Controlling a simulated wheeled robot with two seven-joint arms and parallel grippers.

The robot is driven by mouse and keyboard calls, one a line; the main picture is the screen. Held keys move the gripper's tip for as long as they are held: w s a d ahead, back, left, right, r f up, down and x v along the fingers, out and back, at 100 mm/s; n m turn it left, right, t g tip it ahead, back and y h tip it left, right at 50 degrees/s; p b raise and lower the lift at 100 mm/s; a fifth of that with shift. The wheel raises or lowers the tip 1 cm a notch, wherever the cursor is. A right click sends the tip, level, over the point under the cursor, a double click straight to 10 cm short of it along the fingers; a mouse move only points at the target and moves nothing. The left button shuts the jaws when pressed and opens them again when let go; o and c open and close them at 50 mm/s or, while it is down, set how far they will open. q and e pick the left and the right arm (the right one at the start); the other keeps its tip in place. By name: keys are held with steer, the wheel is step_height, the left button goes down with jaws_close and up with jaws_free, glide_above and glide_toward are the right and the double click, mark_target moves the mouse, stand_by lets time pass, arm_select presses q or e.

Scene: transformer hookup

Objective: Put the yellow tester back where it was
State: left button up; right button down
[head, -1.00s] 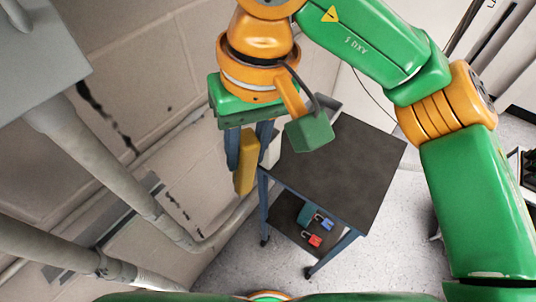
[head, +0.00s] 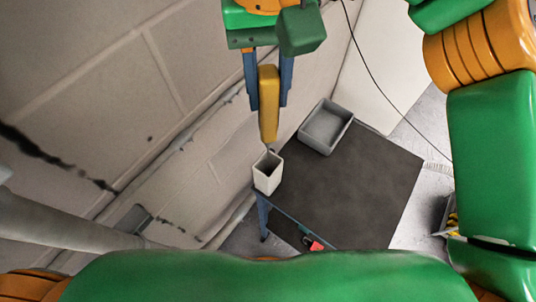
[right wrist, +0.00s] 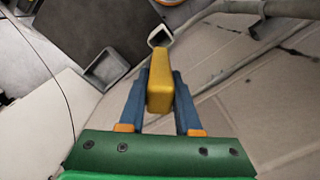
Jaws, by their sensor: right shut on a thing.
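The yellow tester (head: 268,103) hangs upright between the fingers of my right gripper (head: 268,92), which is shut on it. In the head view its thin tip points down, just above the open top of a white square holder (head: 267,173) at the corner of the dark cart top (head: 350,180). I cannot tell whether the tip has entered the holder. In the right wrist view the tester (right wrist: 160,82) is between the blue fingers, with the white holder (right wrist: 160,35) beyond it. My left gripper is not in view.
A grey open bin (head: 326,126) stands on the cart's far edge, right of the holder. The block wall (head: 130,70) is close on the left. The rest of the cart top is clear.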

mark_target(268, 135)
steer(key=f, duration=0.2)
steer(key=f+b, duration=0.1)
steer(key=f, duration=0.1)
steer(key=shift+w+f, duration=0.2)
steer(key=shift+f, duration=0.05)
steer(key=f, duration=0.2)
steer(key=s+f, duration=0.1)
steer(key=f, duration=0.2)
steer(key=shift+s, duration=0.15)
steer(key=shift+w, duration=0.25)
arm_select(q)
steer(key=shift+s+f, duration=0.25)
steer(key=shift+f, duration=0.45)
arm_select(e)
steer(key=shift+f, duration=0.15)
steer(key=c, duration=0.6)
jaws_free()
steer(key=shift+s, duration=0.1)
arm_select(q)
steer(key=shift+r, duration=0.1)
